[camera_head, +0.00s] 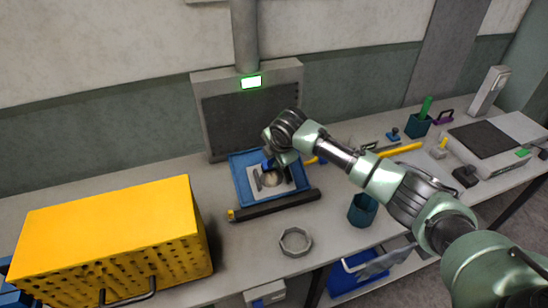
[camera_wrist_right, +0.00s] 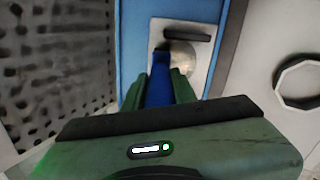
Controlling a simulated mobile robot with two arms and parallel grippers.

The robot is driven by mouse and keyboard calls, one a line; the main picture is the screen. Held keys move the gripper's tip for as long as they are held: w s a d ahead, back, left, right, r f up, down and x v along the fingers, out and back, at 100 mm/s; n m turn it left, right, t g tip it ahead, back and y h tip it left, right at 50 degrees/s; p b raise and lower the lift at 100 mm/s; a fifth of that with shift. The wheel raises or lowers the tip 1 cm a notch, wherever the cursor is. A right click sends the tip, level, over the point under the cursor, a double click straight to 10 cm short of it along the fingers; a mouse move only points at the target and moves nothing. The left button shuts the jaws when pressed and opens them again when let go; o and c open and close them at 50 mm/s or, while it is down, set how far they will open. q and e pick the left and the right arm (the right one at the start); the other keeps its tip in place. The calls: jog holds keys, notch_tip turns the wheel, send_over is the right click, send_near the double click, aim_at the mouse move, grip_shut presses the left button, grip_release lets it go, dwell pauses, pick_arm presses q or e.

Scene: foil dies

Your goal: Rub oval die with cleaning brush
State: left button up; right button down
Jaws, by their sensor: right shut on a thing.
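My right gripper (camera_head: 270,163) is over the blue tray (camera_head: 240,189) at the back of the bench. In the right wrist view its green fingers (camera_wrist_right: 160,88) are shut on a blue handle, which I take to be the cleaning brush (camera_wrist_right: 159,75). A round-looking silvery die (camera_wrist_right: 184,60) lies on a pale plate (camera_wrist_right: 160,36) in the tray, close to the brush's far end. The die also shows in the head view (camera_head: 271,180). I cannot tell whether brush and die touch; the bristles are hidden. My left gripper is not in view.
A dark bar (camera_wrist_right: 187,34) lies beside the die. A long black bar (camera_head: 275,206) lies along the tray's front. A grey octagonal ring (camera_head: 295,242), a teal cup (camera_head: 362,210) and a large yellow perforated box (camera_head: 110,232) stand around. A grey panel (camera_head: 220,115) rises behind the tray.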

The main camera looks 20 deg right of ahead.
jog(key=shift+s+f+p, duration=0.15)
jog(key=shift+s+p, duration=0.5)
jog(key=shift+s+f+p, duration=1.6)
jog(key=shift+s+p, duration=0.05)
jog(key=shift+s, duration=0.95)
jog(key=shift+w+r+b, duration=0.1)
jog(key=shift+w+r, duration=0.5)
jog(key=shift+w, duration=0.5)
jog(key=shift+w+r+b, duration=0.15)
jog(key=shift+w+r, duration=0.5)
jog(key=shift+w, duration=0.5)
jog(key=shift+w+r+b, duration=0.1)
jog(key=shift+w+r, duration=0.5)
jog(key=shift+w, duration=0.5)
jog(key=shift+p+v, duration=0.45)
jog(key=shift+v, duration=2.55)
